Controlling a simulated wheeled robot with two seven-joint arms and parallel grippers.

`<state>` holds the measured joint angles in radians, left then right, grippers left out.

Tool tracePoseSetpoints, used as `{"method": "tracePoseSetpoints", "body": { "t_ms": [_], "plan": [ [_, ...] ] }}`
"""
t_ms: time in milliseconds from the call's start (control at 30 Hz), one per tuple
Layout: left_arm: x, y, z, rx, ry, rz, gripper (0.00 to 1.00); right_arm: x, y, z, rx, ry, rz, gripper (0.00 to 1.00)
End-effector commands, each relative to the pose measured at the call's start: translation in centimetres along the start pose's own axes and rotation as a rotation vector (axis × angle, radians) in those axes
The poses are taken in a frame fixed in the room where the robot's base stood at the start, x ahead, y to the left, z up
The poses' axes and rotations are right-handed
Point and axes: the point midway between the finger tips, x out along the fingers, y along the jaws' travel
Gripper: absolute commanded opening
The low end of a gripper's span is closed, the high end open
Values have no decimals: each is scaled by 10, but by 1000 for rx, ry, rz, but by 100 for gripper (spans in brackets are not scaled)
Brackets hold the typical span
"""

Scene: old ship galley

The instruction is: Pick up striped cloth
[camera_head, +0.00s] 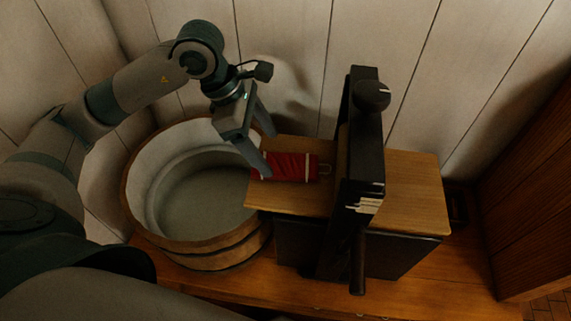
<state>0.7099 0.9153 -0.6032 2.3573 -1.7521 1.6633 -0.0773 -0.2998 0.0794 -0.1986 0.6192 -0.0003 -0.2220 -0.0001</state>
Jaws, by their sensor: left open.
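The striped cloth (290,167) is a small red bundle with pale stripes near its ends. It lies on the wooden top (415,190) of a dark box, left of a tall black upright piece. My left gripper (267,151) comes in from the upper left and is open. Its fingers point down at the left end of the cloth, one on the far side and one on the near side in the picture. I cannot tell whether they touch the cloth. My right gripper is not in view.
A round wooden tub (195,245) stands just left of the box, below my left arm. The black upright piece (352,170), with a knob and a handle, stands close to the cloth's right. A plank wall (390,40) rises behind.

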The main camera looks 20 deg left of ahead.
Motion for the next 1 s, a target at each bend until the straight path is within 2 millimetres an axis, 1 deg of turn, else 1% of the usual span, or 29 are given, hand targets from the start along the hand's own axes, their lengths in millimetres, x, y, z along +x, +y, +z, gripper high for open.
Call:
{"method": "tracePoseSetpoints", "body": {
  "t_ms": [133, 267, 400, 500, 600, 700, 1000],
  "plan": [
    [4, 0, -1, -1, 1, -3, 73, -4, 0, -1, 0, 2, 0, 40],
    [13, 1, -3, -2, 1, -5, 73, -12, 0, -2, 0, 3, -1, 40],
    [28, 3, -5, -2, 1, -5, 73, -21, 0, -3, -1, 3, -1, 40],
    [41, 4, -6, -2, 1, -5, 73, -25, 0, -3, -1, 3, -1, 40],
    [48, 4, -6, -1, 0, -2, 73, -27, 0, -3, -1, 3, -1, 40],
    [52, 4, -6, 0, -1, 0, 73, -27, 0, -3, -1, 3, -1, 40],
    [52, 5, -6, 0, 0, 0, 73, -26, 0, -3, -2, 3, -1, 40]
  ]
}}
